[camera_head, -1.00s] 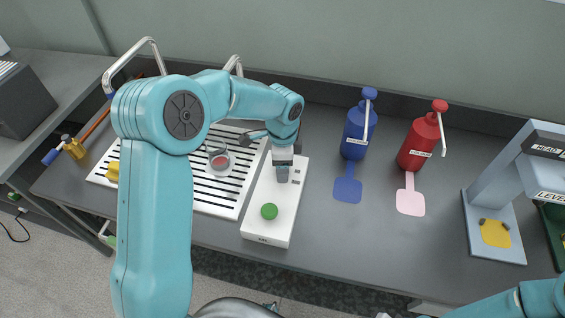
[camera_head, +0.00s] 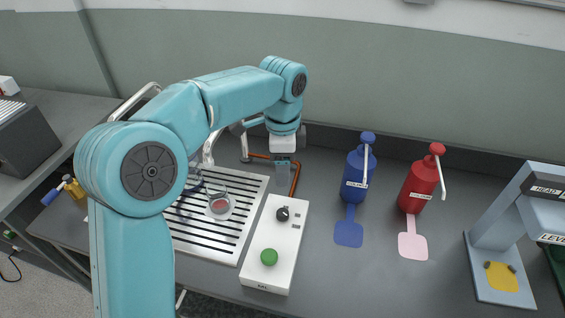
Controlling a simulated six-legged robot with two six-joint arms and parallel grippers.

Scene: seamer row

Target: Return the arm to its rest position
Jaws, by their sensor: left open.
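My left arm rises on the left and bends over to the right. Its gripper (camera_head: 284,165) hangs above the back part of the bench, behind the white box (camera_head: 270,240). The gripper is open, with nothing visible in it, and its fingers are small and partly hidden by the wrist. The white box carries a green button (camera_head: 269,257) and a dark knob (camera_head: 283,214). My right gripper is not in view.
A slotted drain board (camera_head: 236,222) with a small cup (camera_head: 219,204) lies left of the box. A blue pump bottle (camera_head: 355,178) and a red pump bottle (camera_head: 417,188) stand right. A grey press-like stand (camera_head: 493,240) is far right.

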